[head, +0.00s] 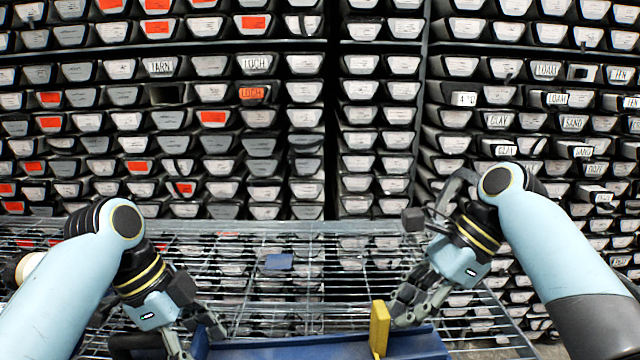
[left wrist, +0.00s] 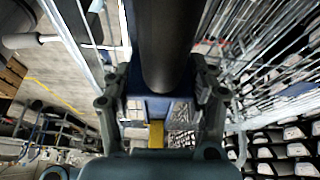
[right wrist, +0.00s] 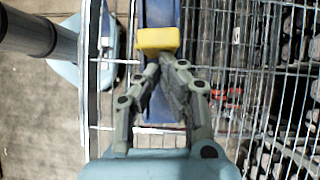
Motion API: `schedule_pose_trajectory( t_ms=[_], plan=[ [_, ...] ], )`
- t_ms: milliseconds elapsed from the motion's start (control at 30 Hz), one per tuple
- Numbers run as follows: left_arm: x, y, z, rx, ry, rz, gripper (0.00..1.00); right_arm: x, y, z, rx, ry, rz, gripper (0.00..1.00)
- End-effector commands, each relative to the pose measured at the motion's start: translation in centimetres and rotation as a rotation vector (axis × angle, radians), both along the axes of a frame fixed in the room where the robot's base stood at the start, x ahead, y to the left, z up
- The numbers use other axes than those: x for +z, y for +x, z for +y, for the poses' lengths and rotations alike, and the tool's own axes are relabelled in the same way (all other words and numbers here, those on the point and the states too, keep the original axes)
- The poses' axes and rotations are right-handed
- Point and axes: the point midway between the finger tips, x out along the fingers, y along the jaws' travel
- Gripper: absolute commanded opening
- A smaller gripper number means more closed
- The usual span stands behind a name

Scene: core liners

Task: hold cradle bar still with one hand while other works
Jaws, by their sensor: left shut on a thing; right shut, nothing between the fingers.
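The blue cradle (head: 300,350) lies along the bottom edge of the head view; its near part is cut off. A yellow block (head: 379,326) stands up from it, and shows in the right wrist view (right wrist: 157,40). My left gripper (head: 206,336) is at the cradle's left end. In the left wrist view a thick dark rounded bar (left wrist: 168,50) runs between its fingers, which are shut on it. Where the bar joins the cradle is hidden. My right gripper (head: 396,312) is shut and empty, its fingertips right beside the yellow block; whether they touch it I cannot tell.
A wire mesh surface (head: 250,300) spreads under and behind the cradle. A small blue piece (head: 278,262) lies on it. Racks of labelled core liners (head: 210,140) fill the back. The space between my two arms is open.

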Motion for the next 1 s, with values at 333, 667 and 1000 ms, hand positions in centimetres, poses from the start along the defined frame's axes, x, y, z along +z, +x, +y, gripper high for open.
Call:
schedule_pose_trajectory(
  t_ms=[333, 667, 1000],
  plan=[
    [-0.2, -0.1, -0.1, -0.001, -0.002, 0.004, 0.00, 0.0, -0.1, 1.5, 0.002, 0.004, -0.001, 0.00],
    [-0.2, -0.1, -0.1, -0.001, -0.002, 0.004, 0.00, 0.0, -0.2, 2.0, 0.000, 0.003, -0.001, 0.00],
    [-0.2, -0.1, -0.1, -0.001, -0.002, 0.004, 0.00, 0.0, -0.2, 2.0, 0.001, 0.003, 0.000, 0.00]
  ],
)
